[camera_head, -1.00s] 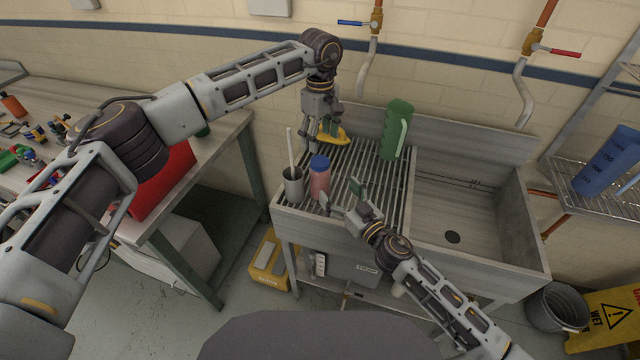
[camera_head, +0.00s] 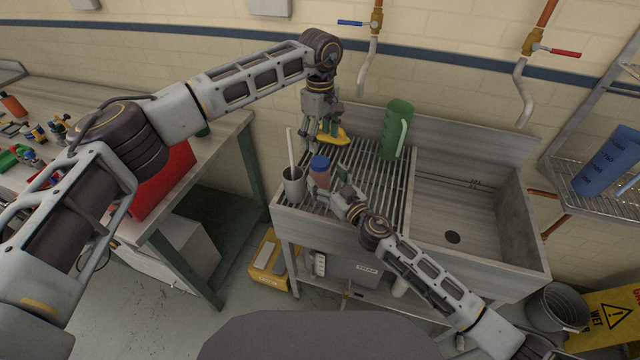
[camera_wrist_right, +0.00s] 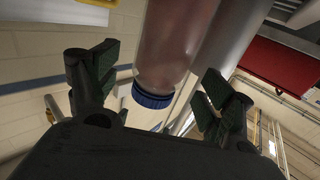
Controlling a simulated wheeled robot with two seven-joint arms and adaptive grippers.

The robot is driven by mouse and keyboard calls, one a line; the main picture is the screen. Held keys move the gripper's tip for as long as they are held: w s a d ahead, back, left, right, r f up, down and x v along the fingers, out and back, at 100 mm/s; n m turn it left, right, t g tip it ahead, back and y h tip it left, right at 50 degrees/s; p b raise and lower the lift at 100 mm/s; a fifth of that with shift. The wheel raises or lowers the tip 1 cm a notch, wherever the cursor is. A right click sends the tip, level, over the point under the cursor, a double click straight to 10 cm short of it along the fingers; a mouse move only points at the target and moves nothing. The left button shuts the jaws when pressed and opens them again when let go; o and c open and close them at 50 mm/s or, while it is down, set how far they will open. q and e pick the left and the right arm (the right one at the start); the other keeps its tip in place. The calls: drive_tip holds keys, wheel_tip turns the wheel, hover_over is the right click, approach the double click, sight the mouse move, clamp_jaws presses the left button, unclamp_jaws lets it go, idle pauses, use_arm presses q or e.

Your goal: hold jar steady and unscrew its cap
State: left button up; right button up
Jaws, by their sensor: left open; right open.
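The jar (camera_head: 322,178) is pinkish with a blue cap (camera_head: 320,162) and stands upright on the slatted drainboard (camera_head: 372,205). My right gripper (camera_head: 331,184) is open at the jar, with its fingers partly hiding the jar's body. In the right wrist view the picture is inverted: the jar (camera_wrist_right: 176,45) and its cap (camera_wrist_right: 152,96) lie between the two open fingers, with gaps on both sides. My left gripper (camera_head: 322,136) is open, points down behind the jar, and is apart from it, close to a yellow object.
A grey cup (camera_head: 293,186) with a white stick stands just left of the jar. A yellow object (camera_head: 338,137) lies behind it. A green jug (camera_head: 396,132) stands back right on the drainboard. The sink basin (camera_head: 460,205) to the right is empty.

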drive_tip(key=shift+x, duration=1.2)
